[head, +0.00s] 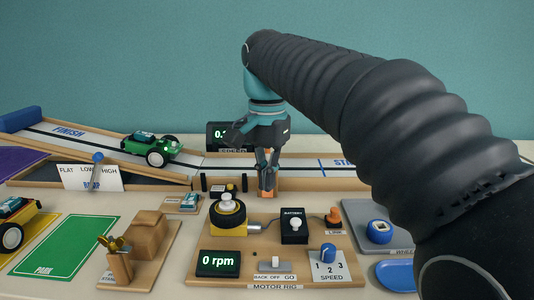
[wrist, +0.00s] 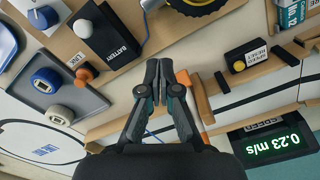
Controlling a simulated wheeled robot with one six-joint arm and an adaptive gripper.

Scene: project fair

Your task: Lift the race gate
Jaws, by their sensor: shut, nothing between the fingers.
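My gripper (head: 267,170) points down at the front edge of the track, left of the START marking. Its fingers are together and empty, and they also show in the wrist view (wrist: 158,72). An orange piece (head: 267,187), which looks like part of the race gate, stands right at the fingertips in the head view. In the wrist view an orange and wooden piece (wrist: 200,100) lies just right of the fingers, not between them. The gripper hides part of it, and I cannot tell whether they touch.
The motor rig board (head: 205,265) with its knobs and battery box (head: 294,225) lies in front. A green car (head: 152,150) stands on the track at left. Small black posts and a speed reset box (wrist: 247,56) are close by. The speed display (wrist: 272,143) reads 0.23 m/s.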

